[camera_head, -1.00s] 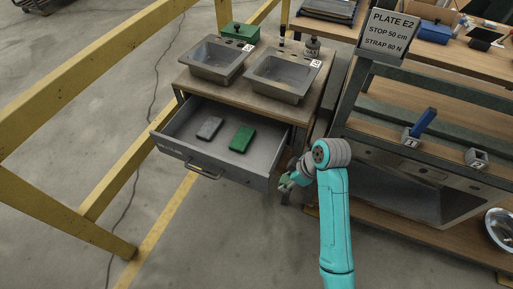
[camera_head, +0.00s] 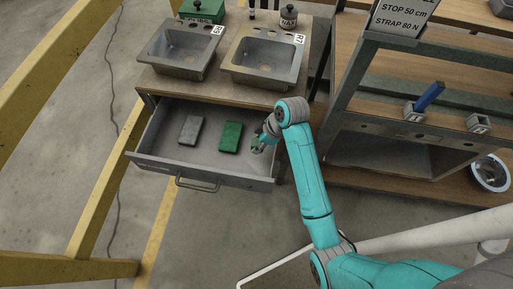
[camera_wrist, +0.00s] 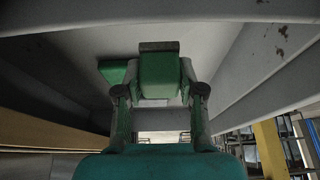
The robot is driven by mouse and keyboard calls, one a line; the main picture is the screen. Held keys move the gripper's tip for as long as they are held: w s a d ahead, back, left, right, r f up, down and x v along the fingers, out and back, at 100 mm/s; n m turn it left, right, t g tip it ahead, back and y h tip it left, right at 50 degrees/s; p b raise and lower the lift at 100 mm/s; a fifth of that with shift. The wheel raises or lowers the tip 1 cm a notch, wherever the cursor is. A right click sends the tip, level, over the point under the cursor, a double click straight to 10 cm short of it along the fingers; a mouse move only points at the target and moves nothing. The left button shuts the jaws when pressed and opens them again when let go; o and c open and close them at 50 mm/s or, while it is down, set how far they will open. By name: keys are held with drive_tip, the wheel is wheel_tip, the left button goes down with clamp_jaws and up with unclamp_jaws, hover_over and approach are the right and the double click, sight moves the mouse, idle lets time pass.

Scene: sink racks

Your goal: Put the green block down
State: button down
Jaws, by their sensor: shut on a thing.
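My gripper (camera_head: 260,142) is over the right part of the open drawer (camera_head: 215,182). In the wrist view its fingers (camera_wrist: 160,88) are shut on a green block (camera_wrist: 160,72). In the head view only a small green part of that held block (camera_head: 254,144) shows beside the fingers. Another green block (camera_head: 230,137) lies flat in the drawer, left of my gripper; a green patch (camera_wrist: 113,72) left of the held block in the wrist view looks like it. Whether the held block touches the drawer floor I cannot tell.
A grey block (camera_head: 191,130) lies in the drawer left of the lying green block. Two sinks (camera_head: 180,48) and (camera_head: 263,57) sit in the counter above. A shelf rack (camera_head: 385,122) with a blue piece (camera_head: 430,95) stands to the right. The drawer's front left floor is clear.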

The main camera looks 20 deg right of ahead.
sight(258, 155)
drive_tip(key=shift+f, duration=2.7)
drive_tip(key=c, duration=0.7)
unclamp_jaws()
drive_tip(key=shift+f, duration=0.1)
drive_tip(key=v, duration=1.2)
drive_tip(key=shift+r, duration=0.2)
